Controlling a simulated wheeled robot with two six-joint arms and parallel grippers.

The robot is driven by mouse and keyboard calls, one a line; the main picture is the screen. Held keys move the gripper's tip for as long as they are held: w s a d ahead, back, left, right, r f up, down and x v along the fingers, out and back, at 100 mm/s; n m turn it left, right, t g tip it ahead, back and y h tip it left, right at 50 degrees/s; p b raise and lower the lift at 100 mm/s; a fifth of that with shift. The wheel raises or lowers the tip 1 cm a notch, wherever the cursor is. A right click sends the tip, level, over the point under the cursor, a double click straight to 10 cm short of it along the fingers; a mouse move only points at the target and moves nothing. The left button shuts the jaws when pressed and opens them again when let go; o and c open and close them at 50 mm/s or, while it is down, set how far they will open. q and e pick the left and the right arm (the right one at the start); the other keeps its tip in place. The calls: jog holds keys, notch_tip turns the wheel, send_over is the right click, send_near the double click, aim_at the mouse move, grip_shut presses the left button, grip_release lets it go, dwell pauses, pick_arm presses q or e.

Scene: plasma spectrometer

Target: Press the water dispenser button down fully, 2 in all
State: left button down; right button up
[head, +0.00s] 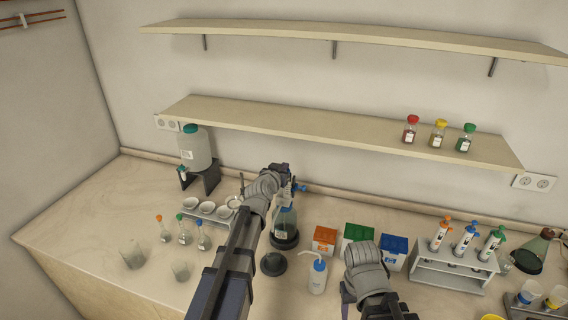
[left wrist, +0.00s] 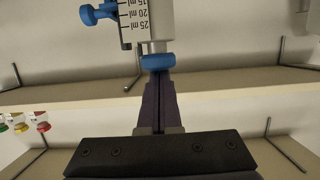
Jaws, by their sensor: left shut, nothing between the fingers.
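My left gripper (head: 289,177) is at the dispenser's top. In the wrist view its fingers (left wrist: 158,78) are shut and empty, with the tips at the blue button; contact is hard to tell.
A large water container (head: 195,150) with a tap stands at back left. A shelf (head: 330,133) runs above. The bench's left end is clear.

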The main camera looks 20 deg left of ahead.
pick_arm(q)
jog(key=shift+r+p, duration=1.95)
jog(key=shift+r, duration=0.15)
jog(key=shift+r, duration=0.1)
notch_tip(320, 180, up, 5)
jog(key=p, duration=0.5)
jog(key=s+d+f+m+g+h, duration=0.1)
jog(key=s+d+f+g, duration=0.25)
jog(key=s+f, duration=0.3)
jog(key=s+d+f+g, duration=0.3)
jog(key=s+f+g, duration=0.15)
jog(key=s, duration=0.25)
jog(key=s+f+n+g+y, duration=0.1)
jog(key=s+f+g, duration=0.2)
jog(key=s, duration=0.5)
jog(key=s+f+g+y, duration=0.1)
jog(key=s+f+g, duration=0.2)
jog(key=s, duration=0.6)
jog(key=s+d+f+m+b, duration=0.1)
jog(key=s+d+f+b, duration=0.1)
jog(key=d+f+b, duration=0.3)
jog(key=s+d+f+m+g+b, duration=0.1)
jog(key=d+f+b, duration=0.4)
jog(key=f+b, duration=0.7)
jog(key=shift+s+d+m+y+b, duration=0.15)
jog(key=shift+s+m+y+b, duration=0.3)
jog(key=shift+s+m, duration=0.35)
